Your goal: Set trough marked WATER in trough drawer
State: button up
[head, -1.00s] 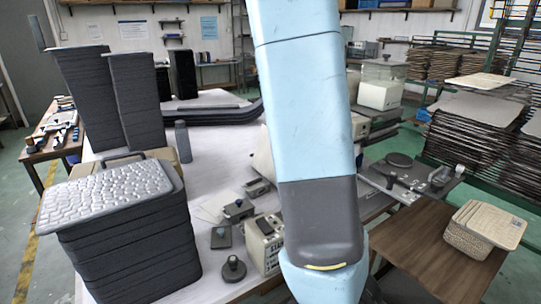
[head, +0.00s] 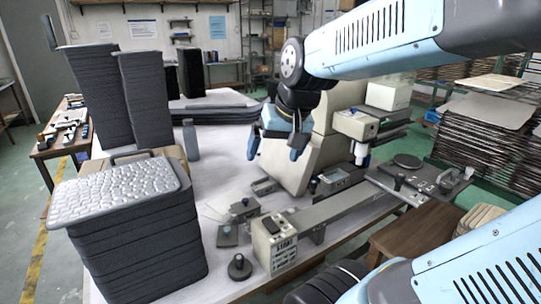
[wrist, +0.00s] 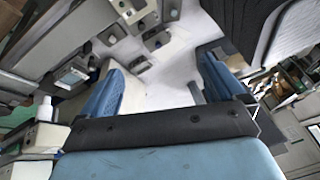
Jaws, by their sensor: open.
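My gripper (head: 275,145) is open and empty above the white table in the head view, its blue fingers pointing down. In the wrist view the fingers of my gripper (wrist: 158,88) stand wide apart with bare white tabletop between them. A small grey box with a pale bluish inside (head: 336,180) sits by the beige machine; it also shows in the wrist view (wrist: 71,78). A small grey open holder (head: 263,187) lies on the table left of the machine. I can read no WATER mark, and cannot tell which piece is the trough or its drawer.
A beige box with a START label (head: 278,243) stands at the table's front, with a long grey rail (head: 345,207) behind it. Tall stacks of dark trays (head: 135,240) fill the left. A grey bottle (head: 190,140) stands behind. White table between is mostly clear.

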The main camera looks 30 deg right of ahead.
jog(key=s+a+r+n+t+h, duration=0.1)
jog(key=s+a+r+n, duration=0.1)
jog(key=s, duration=0.3)
jog(key=shift+a+n, duration=0.3)
jog(key=shift+a, duration=0.55)
